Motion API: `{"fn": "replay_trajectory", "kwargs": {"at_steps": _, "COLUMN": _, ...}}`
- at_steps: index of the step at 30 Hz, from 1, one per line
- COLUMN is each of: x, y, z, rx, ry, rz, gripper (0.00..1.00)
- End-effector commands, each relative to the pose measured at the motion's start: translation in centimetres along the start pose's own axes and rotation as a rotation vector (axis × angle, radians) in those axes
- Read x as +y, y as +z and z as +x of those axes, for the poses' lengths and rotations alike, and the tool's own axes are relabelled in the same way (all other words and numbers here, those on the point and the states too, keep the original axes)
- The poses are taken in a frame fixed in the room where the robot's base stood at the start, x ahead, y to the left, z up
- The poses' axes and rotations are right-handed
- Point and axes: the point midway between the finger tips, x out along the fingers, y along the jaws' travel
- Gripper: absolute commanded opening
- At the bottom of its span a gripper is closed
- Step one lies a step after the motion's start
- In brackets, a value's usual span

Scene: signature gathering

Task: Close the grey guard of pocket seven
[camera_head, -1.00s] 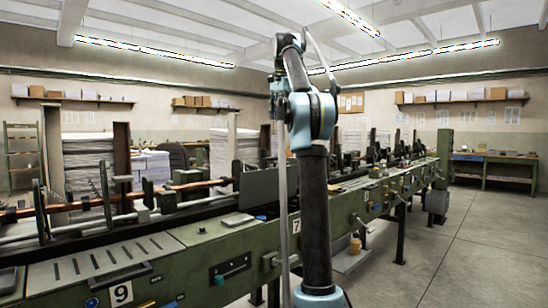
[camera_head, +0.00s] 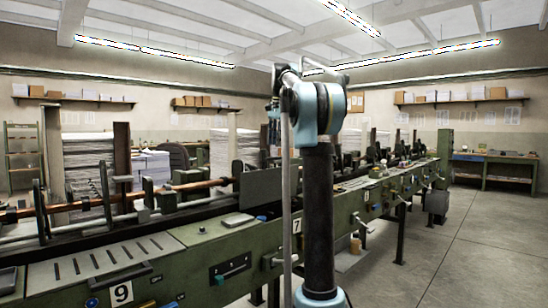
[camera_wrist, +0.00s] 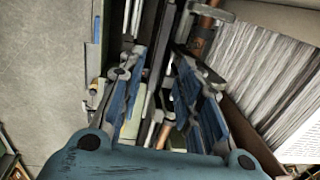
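A flat grey panel (camera_head: 261,188), which looks like the guard, stands upright on the green gathering machine (camera_head: 215,235), left of my arm. A plate with the number 7 (camera_head: 298,226) is on the machine's front below and right of it, partly covered by my arm. Whether this panel belongs to pocket seven I cannot fully tell. My gripper (camera_wrist: 158,80) is open and empty in the wrist view, its two blue-grey fingers spread above dark bars and rods of the machine. I cannot make out the guard in the wrist view. In the head view my gripper is mostly hidden behind my arm.
A 9 plate (camera_head: 121,293) marks the near pocket. A copper-coloured bar (camera_head: 205,184) runs along the machine. Paper stacks (camera_head: 88,160) stand behind it; a tall stack (camera_wrist: 265,80) is close right of my gripper in the wrist view. The floor (camera_head: 455,255) at right is clear.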

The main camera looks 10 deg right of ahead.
Motion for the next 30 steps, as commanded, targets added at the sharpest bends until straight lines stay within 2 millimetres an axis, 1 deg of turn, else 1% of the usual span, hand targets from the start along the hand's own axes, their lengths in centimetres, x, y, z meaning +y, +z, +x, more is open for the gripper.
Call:
{"fn": "replay_trajectory", "kwargs": {"at_steps": 1, "x": 0.1, "y": 0.1, "z": 0.8, "rx": 0.0, "ry": 0.0, "rz": 0.0, "gripper": 0.32}}
{"fn": "replay_trajectory", "kwargs": {"at_steps": 6, "x": 0.0, "y": 0.0, "z": 3.4, "rx": 0.0, "ry": 0.0, "rz": 0.0, "gripper": 0.32}}
{"fn": "replay_trajectory", "kwargs": {"at_steps": 12, "x": 0.0, "y": 0.0, "z": 5.5, "rx": 0.0, "ry": 0.0, "rz": 0.0, "gripper": 0.32}}
{"fn": "replay_trajectory", "kwargs": {"at_steps": 17, "x": 0.0, "y": 0.0, "z": 6.2, "rx": 0.0, "ry": 0.0, "rz": 0.0, "gripper": 0.32}}
{"fn": "replay_trajectory", "kwargs": {"at_steps": 25, "x": 0.0, "y": 0.0, "z": 6.3, "rx": 0.0, "ry": 0.0, "rz": 0.0, "gripper": 0.32}}
{"fn": "replay_trajectory", "kwargs": {"at_steps": 26, "x": 0.0, "y": 0.0, "z": 6.3, "rx": 0.0, "ry": 0.0, "rz": 0.0, "gripper": 0.27}}
{"fn": "replay_trajectory", "kwargs": {"at_steps": 27, "x": 0.0, "y": 0.0, "z": 6.3, "rx": 0.0, "ry": 0.0, "rz": 0.0, "gripper": 0.18}}
{"fn": "replay_trajectory", "kwargs": {"at_steps": 29, "x": 0.0, "y": 0.0, "z": 6.3, "rx": 0.0, "ry": 0.0, "rz": 0.0, "gripper": 0.04}}
{"fn": "replay_trajectory", "kwargs": {"at_steps": 30, "x": 0.0, "y": 0.0, "z": 6.3, "rx": 0.0, "ry": 0.0, "rz": 0.0, "gripper": 0.0}}
